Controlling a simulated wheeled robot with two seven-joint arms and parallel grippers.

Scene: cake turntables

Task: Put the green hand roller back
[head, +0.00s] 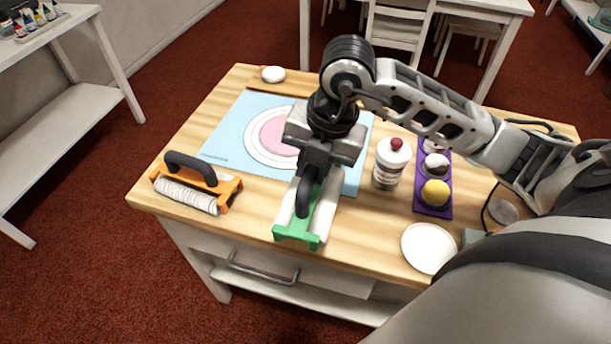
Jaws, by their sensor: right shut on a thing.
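The green hand roller (297,233) has a green frame, a black handle and a pale roller. I cannot tell whether the roller touches the table. An orange hand roller (198,186) with a black handle and a white ridged roller lies at the table's left front corner. My left gripper is not in view.
The blue mat (222,138) bears a white and pink round. A white bottle with a red cap (390,163), a purple tray (433,212) with several balls and a white plate (428,248) stand to the right. A white disc (273,74) lies at the back.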

